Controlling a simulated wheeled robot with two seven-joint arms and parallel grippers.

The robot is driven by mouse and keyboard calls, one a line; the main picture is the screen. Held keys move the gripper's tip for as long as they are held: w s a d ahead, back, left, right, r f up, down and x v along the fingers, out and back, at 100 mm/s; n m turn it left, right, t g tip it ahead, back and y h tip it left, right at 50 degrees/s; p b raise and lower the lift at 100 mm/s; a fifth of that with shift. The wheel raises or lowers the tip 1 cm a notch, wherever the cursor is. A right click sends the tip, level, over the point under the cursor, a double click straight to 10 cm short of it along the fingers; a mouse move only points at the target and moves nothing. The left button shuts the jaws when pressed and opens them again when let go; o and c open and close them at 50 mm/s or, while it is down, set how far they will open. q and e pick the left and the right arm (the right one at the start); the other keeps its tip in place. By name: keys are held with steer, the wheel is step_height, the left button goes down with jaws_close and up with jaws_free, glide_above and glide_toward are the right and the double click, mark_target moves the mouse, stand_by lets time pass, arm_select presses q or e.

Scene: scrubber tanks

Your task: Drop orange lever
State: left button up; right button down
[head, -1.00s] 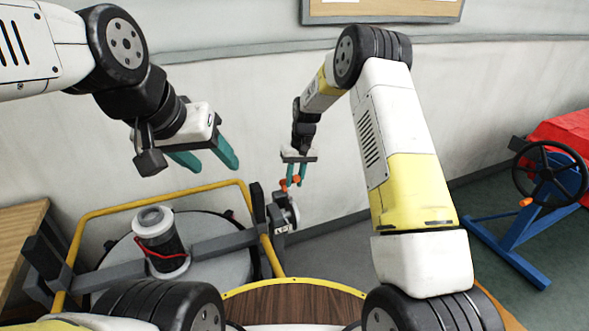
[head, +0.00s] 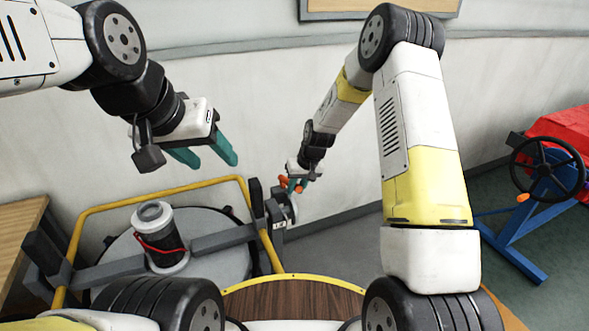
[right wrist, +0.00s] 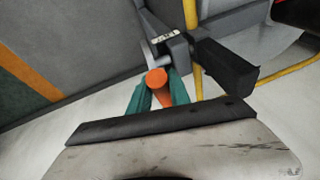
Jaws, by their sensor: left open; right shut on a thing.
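The orange lever (head: 284,182) is on a grey fitting at the right end of the tank frame's dark bar. In the right wrist view its round orange end (right wrist: 156,77) shows between the teal fingers. My right gripper (head: 294,188) is shut on the lever; the fingers partly hide it. The same gripper (right wrist: 160,94) fills the lower part of the right wrist view. My left gripper (head: 208,156) is open and empty, in the air above the tank at the left.
A tank lid (head: 215,262) carries a dark cylinder (head: 159,236) with a red cord. A yellow rail (head: 150,195) surrounds it. A wooden table (head: 22,228) is at the left. A black handwheel (head: 548,166) on a blue stand is at the right. The wall is close behind.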

step_height(320, 180, down, 6)
steer(key=s+d+t+y, duration=0.1)
steer(key=s+t+y, duration=0.1)
steer(key=t, duration=0.2)
steer(key=shift+s, duration=0.3)
steer(key=shift+f, duration=0.2)
steer(key=c, duration=1.2)
jaws_free()
steer(key=shift+w, duration=0.1)
steer(key=shift+r, duration=0.15)
steer(key=v, duration=0.7)
steer(key=shift+s+d, duration=0.15)
steer(key=shift+s, duration=0.2)
steer(key=shift+r, duration=0.1)
